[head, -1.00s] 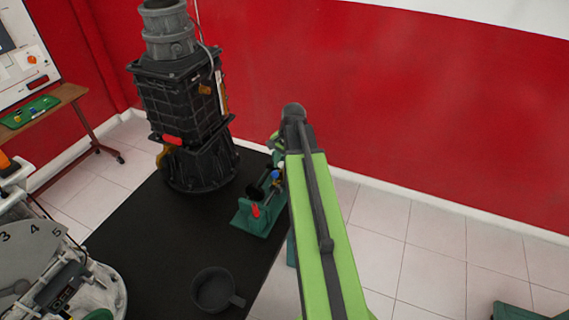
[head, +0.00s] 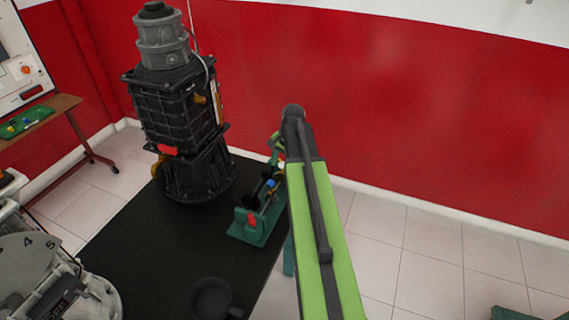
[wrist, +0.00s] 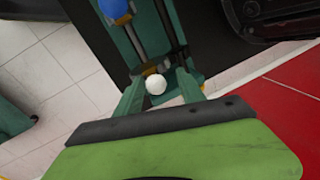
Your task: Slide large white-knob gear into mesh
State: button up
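The green gear trainer (head: 250,232) stands at the right edge of the black-topped table, with a red knob (head: 252,220) and a blue knob (head: 270,183) in line. In the wrist view the trainer (wrist: 133,46) runs away from me, with its rods and the blue knob (wrist: 115,8) at the top. The white knob (wrist: 156,85) sits at the near end. My gripper (wrist: 161,78) is open, its two green fingers on either side of the white knob with small gaps showing. The gear under the knob is mostly hidden. In the head view my arm hides the white knob.
A tall black gearbox (head: 180,110) stands on the black table (head: 130,240), left of the trainer. A dark mug (head: 210,298) is at the near edge. White equipment (head: 90,300) is at the left.

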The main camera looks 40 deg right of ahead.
jog(key=shift+s+r, duration=0.1)
jog(key=shift+r, duration=0.1)
jog(key=s+d+r+p, duration=0.1)
jog(key=s+r+p, duration=0.2)
jog(key=r+p, duration=1.3)
jog(key=shift+r+p, duration=0.35)
jog(key=shift+p, duration=0.2)
jog(key=shift+d, duration=0.1)
